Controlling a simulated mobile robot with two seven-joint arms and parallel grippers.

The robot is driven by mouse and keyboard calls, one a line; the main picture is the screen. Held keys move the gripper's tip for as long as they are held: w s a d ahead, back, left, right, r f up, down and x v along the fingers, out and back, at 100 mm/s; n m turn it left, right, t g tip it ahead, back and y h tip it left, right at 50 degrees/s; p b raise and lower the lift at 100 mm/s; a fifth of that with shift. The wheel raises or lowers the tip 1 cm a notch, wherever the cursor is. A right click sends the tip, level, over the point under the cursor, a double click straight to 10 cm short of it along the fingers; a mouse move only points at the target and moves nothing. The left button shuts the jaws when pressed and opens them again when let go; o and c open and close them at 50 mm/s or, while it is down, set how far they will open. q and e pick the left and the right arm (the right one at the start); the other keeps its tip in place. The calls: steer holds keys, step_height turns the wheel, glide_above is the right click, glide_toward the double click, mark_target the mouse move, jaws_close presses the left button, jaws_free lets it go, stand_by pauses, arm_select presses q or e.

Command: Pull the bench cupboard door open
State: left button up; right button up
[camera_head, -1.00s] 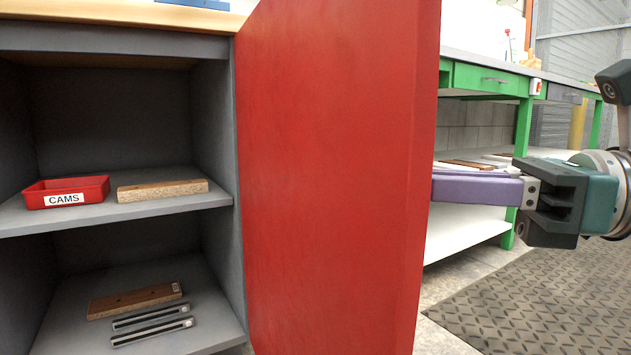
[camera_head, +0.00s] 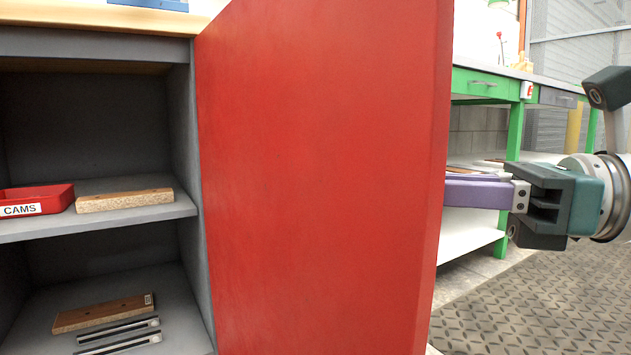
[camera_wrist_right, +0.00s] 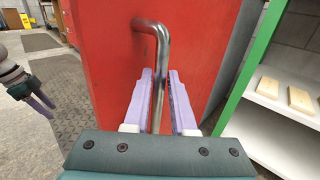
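The red cupboard door (camera_head: 320,180) stands well open, swung out from the grey cupboard (camera_head: 185,150) at left. In the right wrist view the door (camera_wrist_right: 100,60) carries a bent metal bar handle (camera_wrist_right: 162,45). My right gripper (camera_head: 450,190) reaches in from the right, its fingertips hidden behind the door's edge.
Inside the cupboard, a red CAMS tray (camera_head: 50,197) and a wooden board (camera_head: 125,200) lie on the shelf. Another board (camera_head: 105,313) and metal bars (camera_head: 118,335) lie below. A green bench (camera_head: 515,130) stands behind at right. Patterned floor matting (camera_head: 520,300) is clear.

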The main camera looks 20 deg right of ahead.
steer(key=o, duration=0.3)
steer(key=shift+w, duration=0.1)
steer(key=shift+d, duration=0.1)
steer(key=p+v, duration=0.3)
steer(key=v, duration=0.6)
steer(key=shift+s+d, duration=0.25)
steer(key=shift+s, duration=0.05)
steer(key=shift+r, duration=0.1)
